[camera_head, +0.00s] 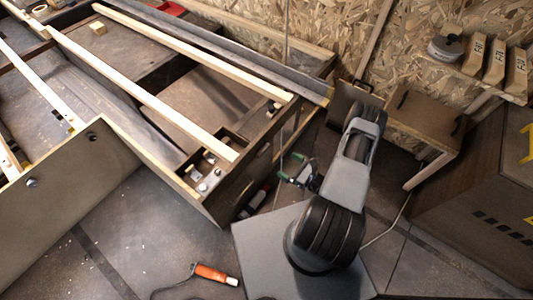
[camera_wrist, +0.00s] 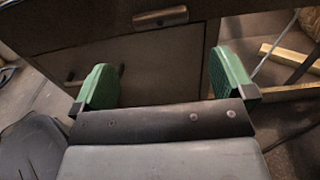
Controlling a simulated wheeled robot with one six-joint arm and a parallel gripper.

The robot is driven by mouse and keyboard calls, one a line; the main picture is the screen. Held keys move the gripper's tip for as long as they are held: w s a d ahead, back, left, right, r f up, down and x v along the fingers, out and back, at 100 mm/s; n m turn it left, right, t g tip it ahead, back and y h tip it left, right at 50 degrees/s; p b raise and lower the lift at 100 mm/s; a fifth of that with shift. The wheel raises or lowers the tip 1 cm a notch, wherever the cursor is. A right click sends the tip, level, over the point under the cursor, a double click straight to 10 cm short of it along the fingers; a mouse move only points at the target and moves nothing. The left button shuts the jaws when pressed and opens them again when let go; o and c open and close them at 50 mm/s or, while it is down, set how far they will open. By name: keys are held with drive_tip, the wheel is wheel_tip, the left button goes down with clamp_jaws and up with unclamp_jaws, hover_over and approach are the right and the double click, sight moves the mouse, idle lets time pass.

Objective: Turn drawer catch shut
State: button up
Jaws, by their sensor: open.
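My gripper (camera_head: 296,172) is open and empty, with its green fingers close to the dark end panel (camera_head: 262,165) of the wooden frame. In the wrist view, my gripper (camera_wrist: 164,76) has its two green fingers spread wide apart. Beyond them is a pale drawer-like front (camera_wrist: 165,62) under a dark rail. A silver metal piece (camera_wrist: 160,17) is fixed on the rail above the gap between the fingers.
A tray of small parts (camera_head: 207,172) is at the frame's corner. An orange-handled tool (camera_head: 215,274) with a cord lies on the floor. A wooden stool-like box (camera_head: 425,118) and a shelf with labelled blocks (camera_head: 494,62) stand right.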

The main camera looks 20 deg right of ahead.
sight(265, 151)
drive_tip(key=b+x, duration=0.2)
drive_tip(key=x, duration=0.9)
drive_tip(key=shift+w+a, duration=0.1)
drive_tip(key=shift+w, duration=0.05)
drive_tip(key=shift+c, duration=0.4)
drive_tip(key=c, duration=0.5)
